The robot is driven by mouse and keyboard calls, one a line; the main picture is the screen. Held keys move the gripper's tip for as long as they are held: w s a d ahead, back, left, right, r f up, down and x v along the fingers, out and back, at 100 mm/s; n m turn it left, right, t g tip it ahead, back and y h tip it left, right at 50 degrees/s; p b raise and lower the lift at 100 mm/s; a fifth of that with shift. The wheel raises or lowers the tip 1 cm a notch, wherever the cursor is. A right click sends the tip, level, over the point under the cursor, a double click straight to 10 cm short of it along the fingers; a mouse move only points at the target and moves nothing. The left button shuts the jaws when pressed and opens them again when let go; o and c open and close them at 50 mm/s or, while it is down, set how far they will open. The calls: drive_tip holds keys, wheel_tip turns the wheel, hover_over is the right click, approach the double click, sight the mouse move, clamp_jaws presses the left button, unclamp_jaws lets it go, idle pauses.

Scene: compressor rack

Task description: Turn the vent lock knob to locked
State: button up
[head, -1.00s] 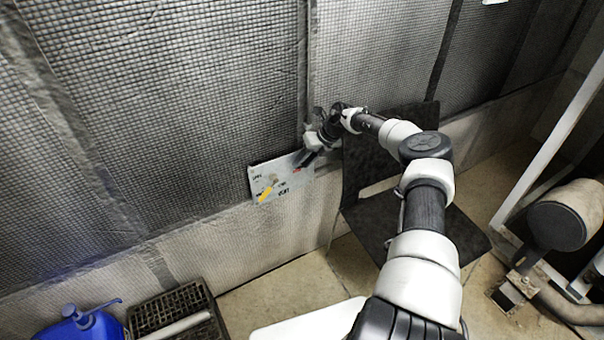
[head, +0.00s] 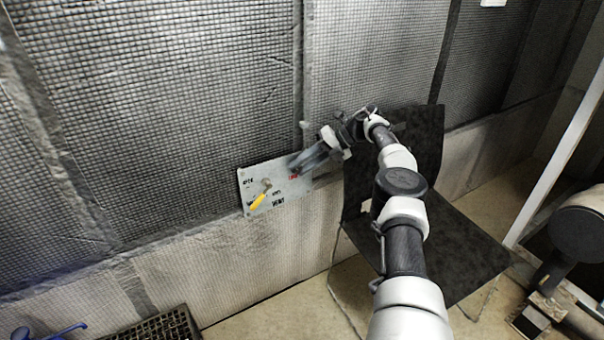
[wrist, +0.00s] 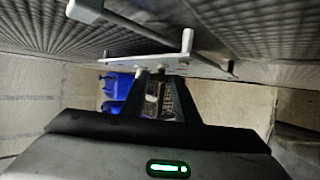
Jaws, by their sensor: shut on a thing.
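A pale panel (head: 289,193) is fixed to the wall, with a yellow lever (head: 259,200) and dark lettering, including VENT, on its left part. My gripper (head: 296,167) is at the right part of the panel, just by a small red mark (head: 293,177). In the wrist view the panel (wrist: 118,62) is seen nearly edge-on, and the fingertips of my gripper (wrist: 160,74) reach its face. The gripper is shut on the vent lock knob (wrist: 157,70), which is small, pale and mostly hidden by the fingers. Its turned position cannot be read.
A dark chair-like black board (head: 430,235) stands right of the panel, below my arm. A dark crate (head: 160,328) and a blue container (wrist: 118,85) are on the floor to the left. Quilted wall surrounds the panel.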

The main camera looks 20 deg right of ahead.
idle(0.3)
drive_tip(key=o, duration=1.1)
drive_tip(key=shift+c, duration=0.2)
wheel_tip(320, 180, up, 10)
drive_tip(key=p, duration=0.3)
